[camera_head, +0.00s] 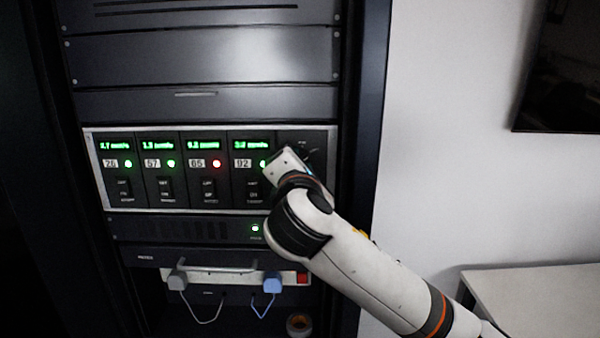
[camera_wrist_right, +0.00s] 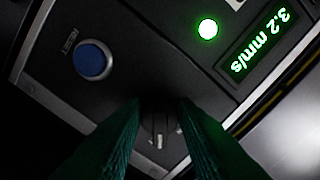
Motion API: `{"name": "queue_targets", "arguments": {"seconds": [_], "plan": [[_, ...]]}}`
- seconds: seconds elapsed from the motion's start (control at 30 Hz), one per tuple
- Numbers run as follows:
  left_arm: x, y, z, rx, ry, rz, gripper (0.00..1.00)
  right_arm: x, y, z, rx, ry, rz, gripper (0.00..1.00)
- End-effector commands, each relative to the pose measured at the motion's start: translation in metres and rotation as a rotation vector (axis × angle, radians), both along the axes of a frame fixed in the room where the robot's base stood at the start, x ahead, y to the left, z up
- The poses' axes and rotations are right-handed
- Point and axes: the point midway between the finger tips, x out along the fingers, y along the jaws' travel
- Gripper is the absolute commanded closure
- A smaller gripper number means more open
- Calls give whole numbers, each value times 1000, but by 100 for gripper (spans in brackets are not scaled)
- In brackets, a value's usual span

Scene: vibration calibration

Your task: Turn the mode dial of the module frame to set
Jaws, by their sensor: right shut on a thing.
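The module frame (camera_head: 219,210) is a silver-edged unit in the rack with several modules side by side in the head view. My right gripper (camera_head: 308,156) is at its rightmost section, and the arm hides most of that section. In the right wrist view, the two dark fingers of my right gripper (camera_wrist_right: 160,108) are shut on the mode dial (camera_wrist_right: 160,134), a small dark knob seen between them. The dial's setting and markings cannot be read. My left gripper is not in view.
A blue button (camera_wrist_right: 93,60) labelled RESET and a lit 3.2 mm/s display (camera_wrist_right: 260,47) are near the fingers. One module light is red (camera_head: 216,163); the others are green. Below hang a grey plug (camera_head: 177,281) and a blue plug (camera_head: 271,283). A white table (camera_head: 540,295) stands right.

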Motion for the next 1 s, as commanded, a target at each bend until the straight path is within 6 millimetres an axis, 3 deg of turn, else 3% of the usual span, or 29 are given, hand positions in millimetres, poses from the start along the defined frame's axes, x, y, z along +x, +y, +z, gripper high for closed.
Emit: {"name": "queue_targets", "arguments": {"seconds": [0.4, 0.9, 0.93, 1.0], "plan": [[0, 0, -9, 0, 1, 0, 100, 0, 0, 0, 161, 1, -1, 96], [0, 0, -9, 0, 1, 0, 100, 0, 0, 0, 176, 1, -1, 96], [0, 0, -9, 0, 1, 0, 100, 0, 0, 0, 176, 1, -1, 69], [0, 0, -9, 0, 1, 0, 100, 0, 0, 0, 175, 1, -1, 57]]}}
